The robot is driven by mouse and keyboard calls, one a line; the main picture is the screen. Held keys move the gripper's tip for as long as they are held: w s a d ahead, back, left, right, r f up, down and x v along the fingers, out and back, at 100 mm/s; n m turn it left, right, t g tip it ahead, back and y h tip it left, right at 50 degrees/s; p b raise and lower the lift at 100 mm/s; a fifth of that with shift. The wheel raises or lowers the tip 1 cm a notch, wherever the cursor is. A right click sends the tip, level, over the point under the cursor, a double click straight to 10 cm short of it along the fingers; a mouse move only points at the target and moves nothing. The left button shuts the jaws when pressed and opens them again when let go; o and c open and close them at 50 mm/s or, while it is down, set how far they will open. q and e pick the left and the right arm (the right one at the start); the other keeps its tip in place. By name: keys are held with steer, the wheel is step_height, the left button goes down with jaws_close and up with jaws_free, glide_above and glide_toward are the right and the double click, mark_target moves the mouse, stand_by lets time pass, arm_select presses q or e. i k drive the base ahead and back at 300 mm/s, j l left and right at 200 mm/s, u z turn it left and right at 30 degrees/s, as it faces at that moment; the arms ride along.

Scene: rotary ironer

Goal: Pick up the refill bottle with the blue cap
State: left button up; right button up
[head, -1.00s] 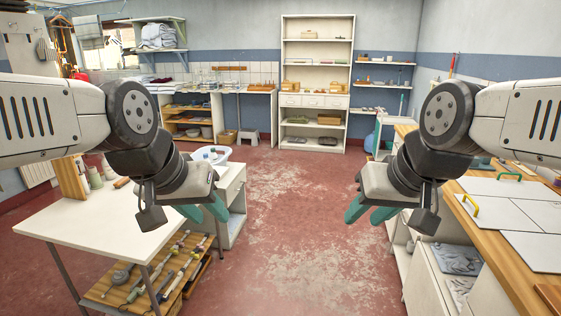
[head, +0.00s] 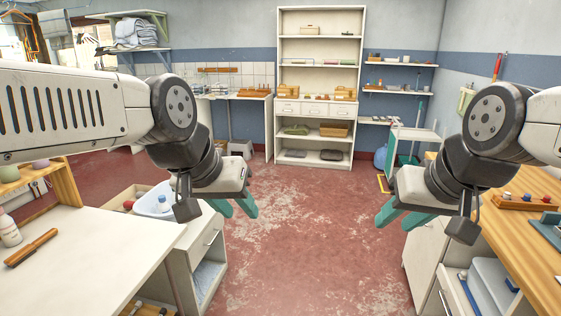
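A small bottle with a blue cap (head: 163,199) shows in the white basin (head: 148,210), left of centre. I cannot tell whether it is the refill bottle. A white bottle (head: 9,231) stands on the left table; its cap looks pale. Small bottles, some with blue tops, sit on the right wall shelf (head: 398,89), too small to tell apart. My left gripper (head: 236,208) is open and empty over the floor, right of the basin. My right gripper (head: 402,216) is open and empty by the right-hand counter.
The white table (head: 95,255) at left holds a wooden-handled tool (head: 30,248). A wooden counter (head: 500,235) at right carries a rack of small items (head: 525,202). A tall shelf unit (head: 318,85) stands at the back wall. The red floor (head: 300,230) between is clear.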

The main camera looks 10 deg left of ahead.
mark_target(164, 207)
steer(key=i+u, duration=0.3)
steer(key=i, duration=0.35)
steer(key=i+l+u, duration=0.3)
steer(key=i, duration=0.35)
steer(key=i+u, duration=0.25)
steer(key=u, duration=0.2)
steer(key=i+u, duration=0.3)
steer(key=u, duration=0.15)
steer(key=i+l+u, duration=0.15)
steer(key=u, duration=0.3)
steer(key=i+l+u, duration=0.3)
steer(key=u, duration=0.15)
steer(key=i+l+u, duration=0.25)
steer(key=u, duration=0.15)
